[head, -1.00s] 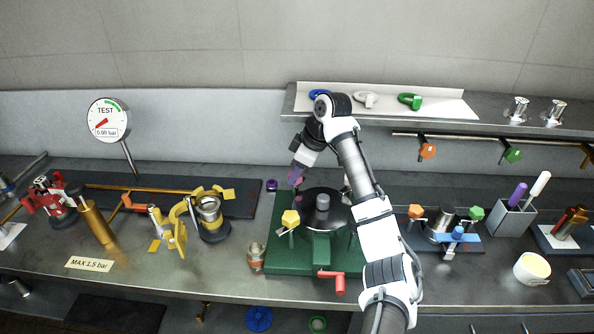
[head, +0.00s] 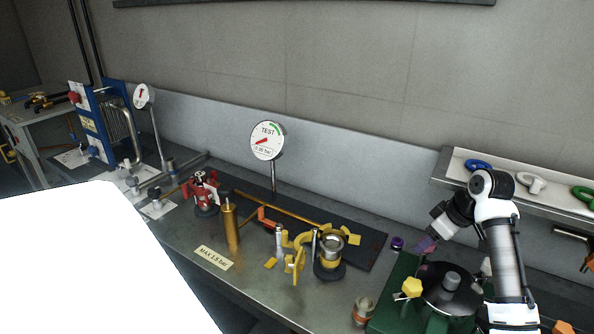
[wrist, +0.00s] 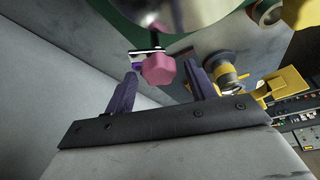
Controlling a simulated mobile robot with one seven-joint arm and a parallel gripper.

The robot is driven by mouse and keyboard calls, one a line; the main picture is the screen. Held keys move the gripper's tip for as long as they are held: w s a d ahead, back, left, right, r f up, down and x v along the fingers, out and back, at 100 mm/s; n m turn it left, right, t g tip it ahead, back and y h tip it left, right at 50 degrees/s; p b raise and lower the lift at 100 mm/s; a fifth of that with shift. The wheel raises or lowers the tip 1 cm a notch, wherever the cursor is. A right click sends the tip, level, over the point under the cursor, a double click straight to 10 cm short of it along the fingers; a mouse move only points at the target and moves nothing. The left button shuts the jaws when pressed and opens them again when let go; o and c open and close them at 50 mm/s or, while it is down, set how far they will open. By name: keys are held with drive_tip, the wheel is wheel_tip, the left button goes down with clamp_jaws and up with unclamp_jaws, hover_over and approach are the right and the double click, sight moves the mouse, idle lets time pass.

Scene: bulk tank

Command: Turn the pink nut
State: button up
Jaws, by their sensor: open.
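The pink nut (wrist: 158,69) shows in the wrist view, a faceted knob on a dark stem with a pale bracket behind it. My gripper (wrist: 161,77) is open, with its purple fingers apart on either side of the nut in that view. I cannot tell whether either finger touches it. In the head view my gripper (head: 425,245) is at the back left of the round black lid (head: 434,296) on the green base (head: 393,290). I cannot make out the pink nut there.
A yellow knob (head: 411,287) stands at the lid's left. A small purple piece (head: 397,243) lies behind the green base. Yellow clamp parts (head: 295,262) and a gauge (head: 267,140) are farther left. A shelf (head: 450,165) is above.

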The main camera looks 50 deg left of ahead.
drive_tip(key=m+t+b, duration=0.1)
drive_tip(key=m+t, duration=0.1)
drive_tip(key=m, duration=0.2)
drive_tip(key=shift+s+m, duration=0.1)
drive_tip(key=shift+m, duration=0.3)
drive_tip(key=m+h+b, duration=0.1)
drive_tip(key=m, duration=0.1)
drive_tip(key=m+t+b, duration=0.1)
drive_tip(key=m, duration=0.2)
drive_tip(key=shift+s+t+h, duration=0.1)
drive_tip(key=shift+t+h, duration=0.2)
drive_tip(key=shift+h, duration=0.1)
drive_tip(key=m+h, duration=0.1)
drive_tip(key=m, duration=0.1)
drive_tip(key=m+b, duration=0.1)
drive_tip(key=m, duration=0.2)
drive_tip(key=shift+a+m+t+h, duration=0.15)
drive_tip(key=shift+m+t+h, duration=0.15)
drive_tip(key=shift+t+h, duration=0.1)
drive_tip(key=shift+r+m+h, duration=0.1)
drive_tip(key=shift+m+h, duration=0.5)
drive_tip(key=shift+m, duration=0.7)
drive_tip(key=shift+a+m+p, duration=0.1)
drive_tip(key=shift+m+p, duration=0.3)
drive_tip(key=shift+m, duration=0.4)
